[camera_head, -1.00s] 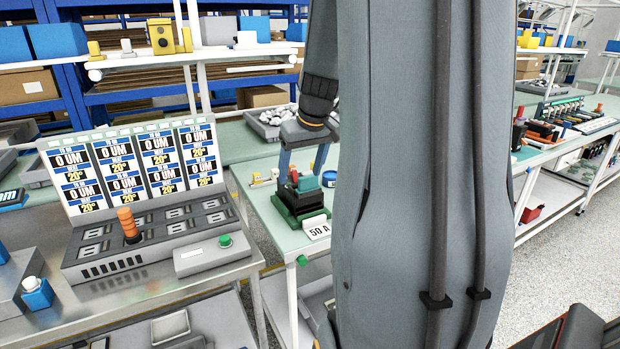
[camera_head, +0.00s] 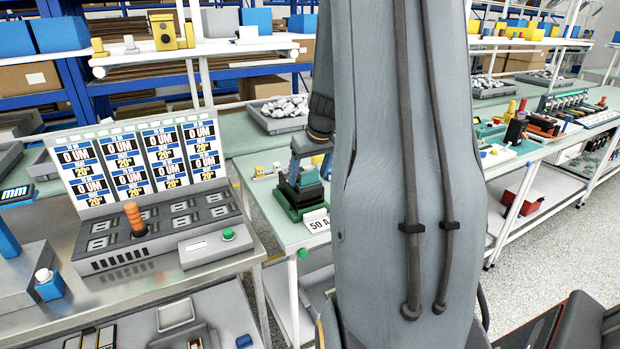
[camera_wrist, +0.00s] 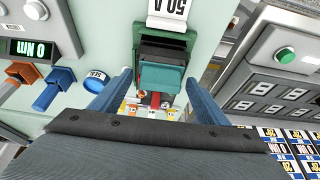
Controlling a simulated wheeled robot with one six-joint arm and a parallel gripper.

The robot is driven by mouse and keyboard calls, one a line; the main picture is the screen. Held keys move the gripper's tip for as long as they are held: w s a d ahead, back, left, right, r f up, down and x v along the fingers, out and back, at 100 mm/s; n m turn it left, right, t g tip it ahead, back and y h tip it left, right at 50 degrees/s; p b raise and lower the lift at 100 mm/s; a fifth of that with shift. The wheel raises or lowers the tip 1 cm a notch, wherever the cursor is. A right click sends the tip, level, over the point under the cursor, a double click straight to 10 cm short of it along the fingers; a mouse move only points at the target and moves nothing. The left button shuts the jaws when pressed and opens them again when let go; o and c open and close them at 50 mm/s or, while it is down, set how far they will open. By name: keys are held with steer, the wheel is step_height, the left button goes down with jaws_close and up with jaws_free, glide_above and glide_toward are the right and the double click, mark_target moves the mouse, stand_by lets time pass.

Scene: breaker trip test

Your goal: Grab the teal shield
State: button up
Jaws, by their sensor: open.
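The teal shield (camera_wrist: 162,80) sits in a dark green holder (camera_wrist: 188,40) with a black block beside it. In the head view the shield (camera_head: 309,178) is partly hidden by my gripper and arm. My gripper (camera_wrist: 160,76) is open, with one blue finger on each side of the shield. I cannot tell whether either finger touches it. In the head view my gripper (camera_head: 308,172) points down at the holder. A small red part (camera_wrist: 155,99) shows just beside the shield in the wrist view.
A white "50 A" label (camera_head: 317,222) stands in front of the holder. A grey test panel (camera_head: 160,235) with an orange handle is at the left.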

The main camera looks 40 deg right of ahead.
steer(key=c, duration=0.9)
